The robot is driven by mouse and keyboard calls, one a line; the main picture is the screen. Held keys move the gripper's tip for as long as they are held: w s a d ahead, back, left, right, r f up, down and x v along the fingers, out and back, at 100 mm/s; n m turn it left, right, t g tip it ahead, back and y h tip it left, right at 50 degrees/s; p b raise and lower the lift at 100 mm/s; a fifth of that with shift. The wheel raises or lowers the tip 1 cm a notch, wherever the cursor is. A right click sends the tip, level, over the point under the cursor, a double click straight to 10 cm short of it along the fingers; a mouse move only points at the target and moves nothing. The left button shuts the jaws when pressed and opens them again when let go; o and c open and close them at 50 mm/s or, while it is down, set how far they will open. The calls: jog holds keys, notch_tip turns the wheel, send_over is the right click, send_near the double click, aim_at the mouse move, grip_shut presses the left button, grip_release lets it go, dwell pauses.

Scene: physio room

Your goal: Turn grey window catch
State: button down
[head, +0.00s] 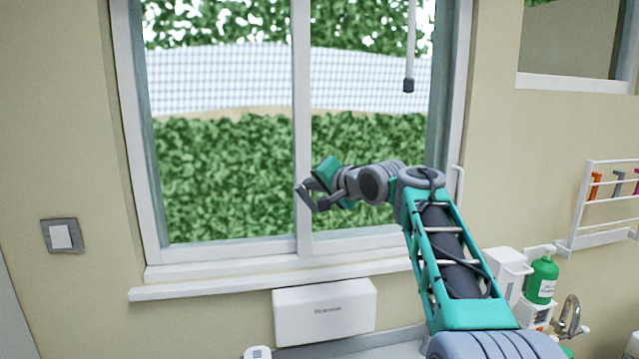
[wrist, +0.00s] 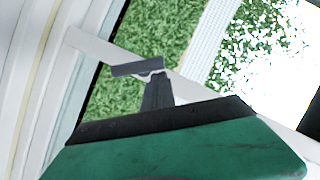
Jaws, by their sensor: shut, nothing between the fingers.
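The window's white upright bar (head: 302,130) stands mid-window in the head view and runs diagonally in the wrist view (wrist: 100,48). A short dark grey bar (wrist: 137,68), seemingly the catch, lies against it in the wrist view. In the head view a similar dark piece (head: 305,199) shows at the upright, hard to tell from my fingers. My gripper (head: 316,194) is shut and empty, reaching left to the upright. In the wrist view its dark fingers (wrist: 156,82) end right by the grey bar; whether they touch is unclear.
A white sill (head: 200,285) runs below the window, with a white box (head: 325,311) under it. A rod with a dark end (head: 409,82) hangs at upper right. A green bottle (head: 541,278), a tap (head: 569,315) and a wall rack (head: 600,210) are to the right.

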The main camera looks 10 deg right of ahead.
jog(key=a+n+h, duration=0.1)
jog(key=n+h+b, duration=0.1)
jog(key=n, duration=0.1)
jog(key=a+n+h, duration=0.1)
jog(key=n+h, duration=0.1)
jog(key=shift+s+a+f+g, duration=0.15)
jog(key=shift+a+g, duration=0.2)
jog(key=shift+g, duration=0.05)
jog(key=shift+a+f+b, duration=0.35)
jog(key=shift+a+b, duration=0.15)
jog(key=shift+a, duration=0.2)
jog(key=s+r, duration=0.8)
jog(key=shift+s+d, duration=0.15)
jog(key=shift+d, duration=0.25)
